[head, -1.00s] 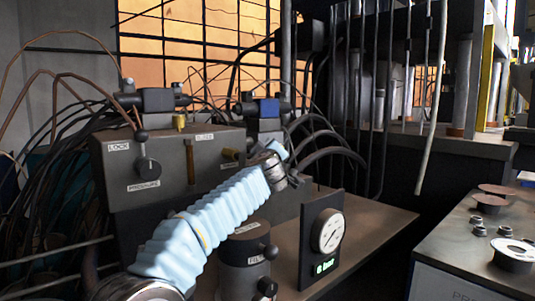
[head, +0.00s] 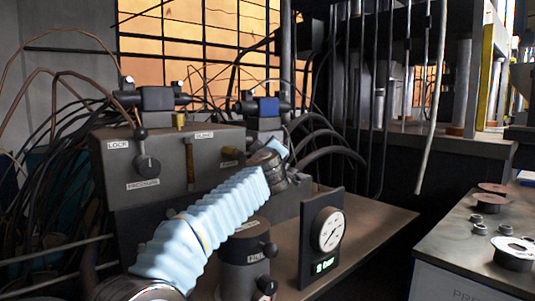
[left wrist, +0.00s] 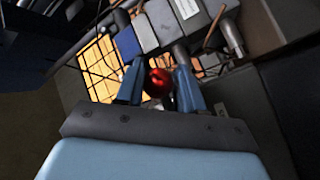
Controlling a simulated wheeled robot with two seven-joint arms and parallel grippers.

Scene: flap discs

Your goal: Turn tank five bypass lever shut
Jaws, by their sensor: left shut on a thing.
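My left arm in its pale blue sleeve reaches across the grey valve block (head: 165,180) in the head view. My left gripper (head: 281,148) is at its far end, mostly hidden behind my wrist. In the left wrist view its two fingers (left wrist: 159,84) are closed on a red ball knob (left wrist: 158,80), which shows between them. The stem below the knob is hidden, and no tank number can be read. The block carries a black knob lever (head: 146,164) between labels reading LOCK and PRESSURE. My right gripper is in neither view.
A round dial gauge (head: 329,230) with a green display stands on the bench, beside a dark filter canister (head: 244,262) with black knobs. Hoses and cables crowd the left and back. A separate table (head: 465,240) with round discs is at right.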

